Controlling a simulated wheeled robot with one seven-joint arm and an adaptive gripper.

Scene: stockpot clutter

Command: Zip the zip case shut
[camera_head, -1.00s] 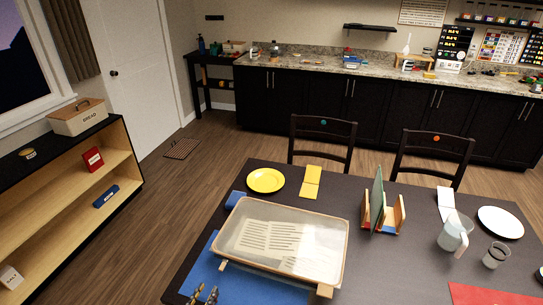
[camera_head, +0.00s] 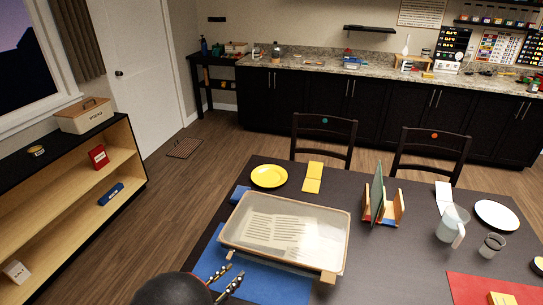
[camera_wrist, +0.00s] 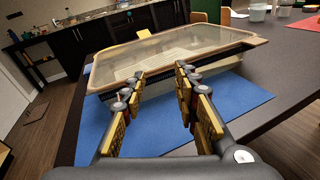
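The zip case (camera_head: 286,204) is a clear, shallow case with a tan border, and printed sheets show through its top. It lies on the table, partly over a blue mat (camera_head: 272,281). A small tan tab (camera_head: 328,277) sits at its near right corner, and another (camera_head: 230,255) is near its front left. I cannot tell how far the zip is closed. My gripper (camera_head: 232,274) is just in front of the case's near left edge. In the wrist view my gripper (camera_wrist: 161,75) is open and empty, its fingers pointing at the case's near edge (camera_wrist: 180,75).
A yellow plate (camera_head: 269,176) and a yellow napkin (camera_head: 313,177) lie behind the case. A wooden rack (camera_head: 383,208) with a green board stands to its right. Further right are a jug (camera_head: 452,224), a glass (camera_head: 492,246) and a red mat (camera_head: 490,285).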

